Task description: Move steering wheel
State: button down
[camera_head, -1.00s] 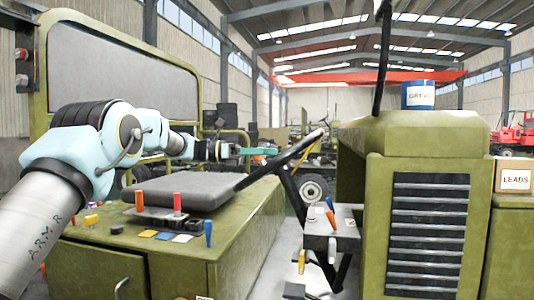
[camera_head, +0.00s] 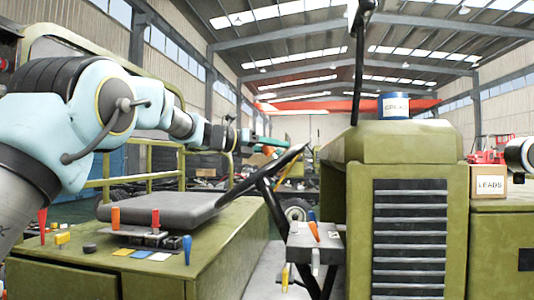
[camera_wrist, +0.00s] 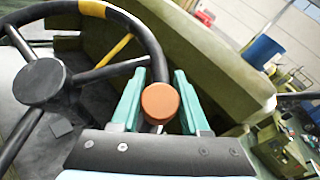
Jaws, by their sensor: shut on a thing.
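The steering wheel (camera_head: 292,157) has a black rim and stands tilted above the seat side of the green vehicle. My gripper (camera_head: 268,142), with teal fingers, is at the far side of the wheel. In the wrist view my gripper (camera_wrist: 158,84) has one finger on each side of the knob and is shut on it. The knob hides the exact contact.
A grey seat (camera_head: 165,208) and a green deck with coloured levers (camera_head: 187,248) lie below my arm. A lever box (camera_head: 315,248) stands beside the wheel column. The green hood (camera_head: 405,145) carries a blue can (camera_head: 394,106), with a LEADS box (camera_head: 488,182) at right.

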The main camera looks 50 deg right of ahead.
jog(key=shift+s+d+r+n+t+p, duration=0.1)
jog(key=shift+d+r+n+t+p, duration=0.2)
jog(key=shift+d+n+t, duration=0.15)
jog(key=shift+s+d+r+n+t+p, duration=0.15)
jog(key=shift+d+n+t+p, duration=0.1)
jog(key=shift+d+n+t, duration=0.15)
jog(key=shift+w, duration=0.1)
jog(key=shift+c, duration=2.1)
grip_release()
jog(key=shift+f, duration=0.1)
jog(key=b+v, duration=0.4)
jog(key=v, duration=0.6)
jog(key=shift+w+a, duration=0.15)
jog(key=shift+a, duration=0.15)
